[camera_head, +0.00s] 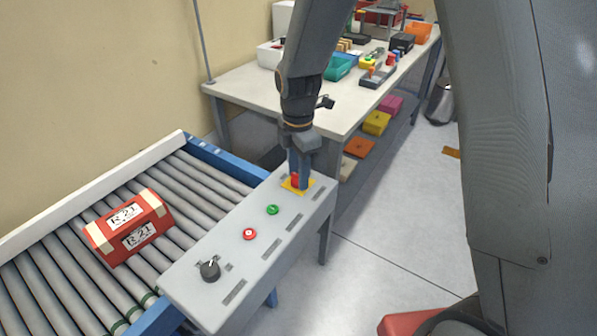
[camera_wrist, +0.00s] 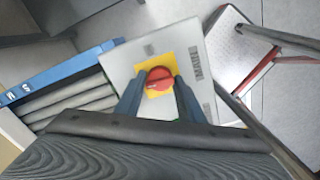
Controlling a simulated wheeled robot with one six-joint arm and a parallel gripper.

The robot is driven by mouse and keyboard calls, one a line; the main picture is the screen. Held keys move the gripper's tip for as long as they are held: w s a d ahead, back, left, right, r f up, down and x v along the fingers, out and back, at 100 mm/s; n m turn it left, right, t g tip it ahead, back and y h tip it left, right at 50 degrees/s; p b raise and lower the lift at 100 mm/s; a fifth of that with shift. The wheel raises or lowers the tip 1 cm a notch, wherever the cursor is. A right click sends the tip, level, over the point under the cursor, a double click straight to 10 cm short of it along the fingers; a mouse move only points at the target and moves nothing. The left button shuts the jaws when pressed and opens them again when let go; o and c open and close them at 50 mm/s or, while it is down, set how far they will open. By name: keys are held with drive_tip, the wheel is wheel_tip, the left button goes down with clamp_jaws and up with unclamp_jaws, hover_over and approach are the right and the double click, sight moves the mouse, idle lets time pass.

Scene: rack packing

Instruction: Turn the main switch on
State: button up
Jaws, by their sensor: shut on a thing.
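The main switch is a red rotary knob (camera_wrist: 159,78) on a yellow plate (camera_wrist: 146,92) at the far end of the grey control panel (camera_head: 205,250). In the head view the red knob (camera_head: 295,180) shows partly behind my fingers. My gripper (camera_wrist: 158,92) points down at the switch, with one finger on each side of the knob. It is shut on the knob. The exact contact at the fingertips is partly hidden. I cannot read the knob's position from its markings.
The panel also carries a green button (camera_head: 272,210), a red button (camera_head: 249,234) and a black selector (camera_head: 209,269). A roller conveyor (camera_head: 190,205) with a red box (camera_head: 128,226) lies to the left. A cluttered workbench (camera_head: 250,88) stands behind.

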drive_tip(key=m+p, duration=0.1)
drive_tip(key=m, duration=0.3)
drive_tip(key=m+p, duration=0.1)
drive_tip(key=m, duration=0.3)
drive_tip(key=shift+r+m+p, duration=0.1)
drive_tip(key=shift+m+p, duration=0.2)
drive_tip(key=shift+m, duration=0.1)
drive_tip(key=m+p, duration=0.1)
drive_tip(key=m, duration=0.3)
drive_tip(key=shift+m+p, duration=0.3)
drive_tip(key=shift+m, duration=1.5)
drive_tip(key=o, duration=1)
drive_tip(key=shift+c, duration=0.2)
drive_tip(key=shift+r+b, duration=0.9)
drive_tip(key=shift+r, duration=2.95)
